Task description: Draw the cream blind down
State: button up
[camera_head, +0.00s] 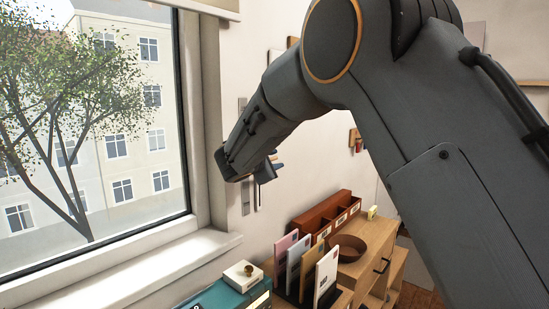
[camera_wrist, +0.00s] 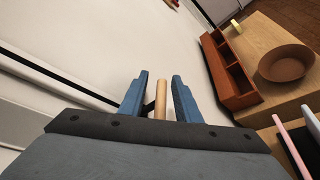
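The cream blind (camera_head: 218,6) is rolled up at the top of the window, with only its lower edge in the head view. My gripper (camera_head: 272,168) is beside the window frame, near the wall. In the wrist view its two blue fingers (camera_wrist: 160,76) are open and apart. A light wooden rod-like piece (camera_wrist: 160,98) lies between the fingers, with visible gaps on both sides. I cannot tell whether it is the blind's pull. A thin dark line shows beside it. Its link to the blind is hidden.
The window sill (camera_head: 150,262) runs below. A teal box (camera_head: 222,295), a letter rack with envelopes (camera_head: 326,272), a red-brown organizer (camera_head: 322,218) and a brown bowl (camera_head: 347,248) stand below my gripper.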

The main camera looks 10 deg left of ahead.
grip_shut()
jog(key=shift+f, duration=0.15)
